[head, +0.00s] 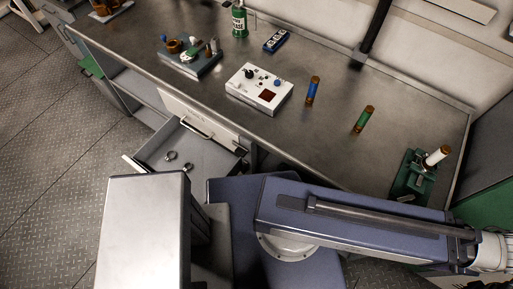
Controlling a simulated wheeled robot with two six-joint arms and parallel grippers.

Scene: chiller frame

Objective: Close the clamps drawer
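The clamps drawer (153,156) stands pulled out from under the bench. It is a grey open box with a pale front edge at its lower left. Two small ring-shaped clamps, one (171,155) and the other (188,167), lie on its floor. Part of the drawer and most of its front are hidden behind my own body. A metal handle (197,129) shows on the pale front just above the open drawer. My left gripper is not in view. My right arm reaches to the right edge, and its gripper cannot be made out.
The metal bench (330,130) carries a white control box (259,89), a blue cylinder (313,90), a green cylinder (363,119), a green stand (413,176), a green bottle (239,20) and a fitting tray (190,60). The floor left of the drawer is clear.

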